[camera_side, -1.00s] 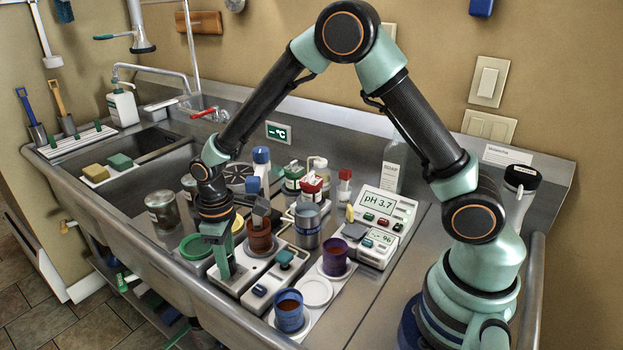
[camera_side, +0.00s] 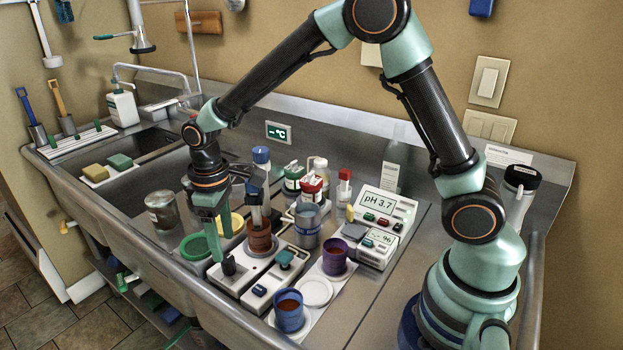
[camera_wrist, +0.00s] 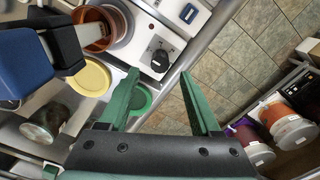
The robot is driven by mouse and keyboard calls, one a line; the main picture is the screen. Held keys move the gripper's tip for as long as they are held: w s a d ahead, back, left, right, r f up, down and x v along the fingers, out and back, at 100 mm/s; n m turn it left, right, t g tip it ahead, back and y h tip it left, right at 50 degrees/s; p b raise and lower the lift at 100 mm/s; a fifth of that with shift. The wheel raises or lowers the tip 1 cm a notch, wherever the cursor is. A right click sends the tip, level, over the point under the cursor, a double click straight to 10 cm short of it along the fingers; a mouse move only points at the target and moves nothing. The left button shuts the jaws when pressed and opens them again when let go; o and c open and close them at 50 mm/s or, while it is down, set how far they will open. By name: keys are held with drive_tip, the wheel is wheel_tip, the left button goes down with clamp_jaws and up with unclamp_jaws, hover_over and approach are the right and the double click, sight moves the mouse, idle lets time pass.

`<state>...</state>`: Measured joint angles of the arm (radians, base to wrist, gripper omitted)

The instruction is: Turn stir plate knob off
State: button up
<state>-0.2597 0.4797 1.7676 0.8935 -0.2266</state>
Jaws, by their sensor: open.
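The stir plate (camera_side: 255,270) is a white box with a brown-red beaker (camera_side: 260,238) on top. Its black knob (camera_side: 229,266) is at the near left end and stands clear of my fingers. The knob (camera_wrist: 160,58) also shows in the wrist view, just beyond the gap between my fingertips; a pale mark is on it, but its setting cannot be told. My gripper (camera_side: 221,248) has green fingers, open and empty, pointing down slightly above and left of the knob. The open fingers also show in the wrist view (camera_wrist: 159,75).
A green round lid (camera_side: 196,247) lies left of the plate. Blue (camera_side: 289,312) and purple (camera_side: 335,257) cups stand nearby. The sink counter's front edge runs close to the knob.

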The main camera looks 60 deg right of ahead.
sight(227, 258)
wheel_tip(227, 258, up, 6)
idle(0.5)
drive_tip(key=s+d+r+m+t, duration=0.35)
drive_tip(key=s+d+r, duration=0.25)
drive_tip(key=r, duration=0.4)
drive_tip(key=s+d+m+t, duration=0.2)
drive_tip(key=s+d, duration=0.3)
drive_tip(key=s, duration=0.2)
drive_tip(key=shift+f, duration=0.4)
drive_tip(key=shift+r, duration=0.1)
